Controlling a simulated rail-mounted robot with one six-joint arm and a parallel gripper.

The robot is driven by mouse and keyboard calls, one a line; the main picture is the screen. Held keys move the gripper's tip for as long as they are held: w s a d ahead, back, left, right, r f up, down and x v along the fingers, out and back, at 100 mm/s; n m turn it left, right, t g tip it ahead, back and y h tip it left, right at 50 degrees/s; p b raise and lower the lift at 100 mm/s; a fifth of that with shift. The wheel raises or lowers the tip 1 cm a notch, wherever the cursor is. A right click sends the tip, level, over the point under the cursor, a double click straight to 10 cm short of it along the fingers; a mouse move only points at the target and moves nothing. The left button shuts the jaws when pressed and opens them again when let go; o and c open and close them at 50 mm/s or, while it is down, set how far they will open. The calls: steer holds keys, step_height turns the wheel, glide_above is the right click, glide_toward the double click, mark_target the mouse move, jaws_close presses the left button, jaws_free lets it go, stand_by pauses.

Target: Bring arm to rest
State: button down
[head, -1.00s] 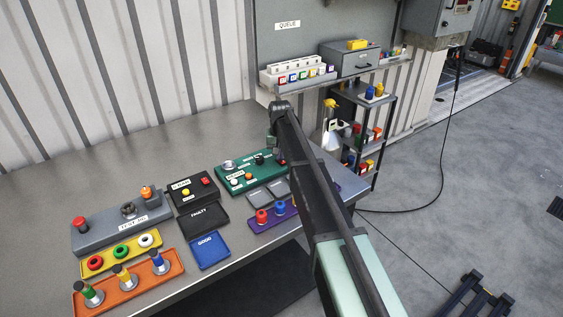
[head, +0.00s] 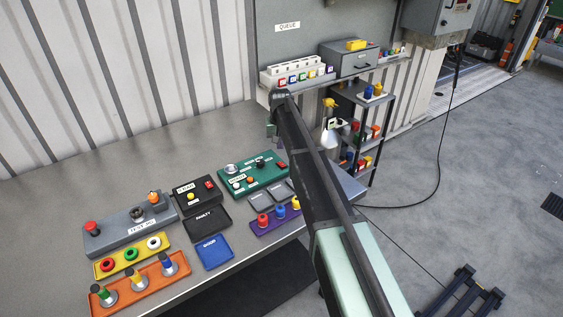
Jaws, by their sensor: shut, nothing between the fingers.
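My arm (head: 325,190) reaches from the bottom of the head view up over the right end of the grey workbench (head: 80,185). Its far end is a dark joint with a small dark part hanging beside it, near the back of the bench. My gripper's fingers cannot be made out; they are out of sight. The arm passes in front of the bench's right end and hides part of it. No object is seen held by the arm.
Left of the arm are a green panel (head: 262,172), a purple tray (head: 265,230), a black tray (head: 200,226), a blue tray (head: 213,254), a grey test unit (head: 112,236) and an orange tray (head: 125,297). Behind stands a shelf rack (head: 386,118). Open floor lies right.

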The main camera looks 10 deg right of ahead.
steer(key=s+n, duration=0.1)
steer(key=s, duration=3.6)
steer(key=shift+s, duration=0.4)
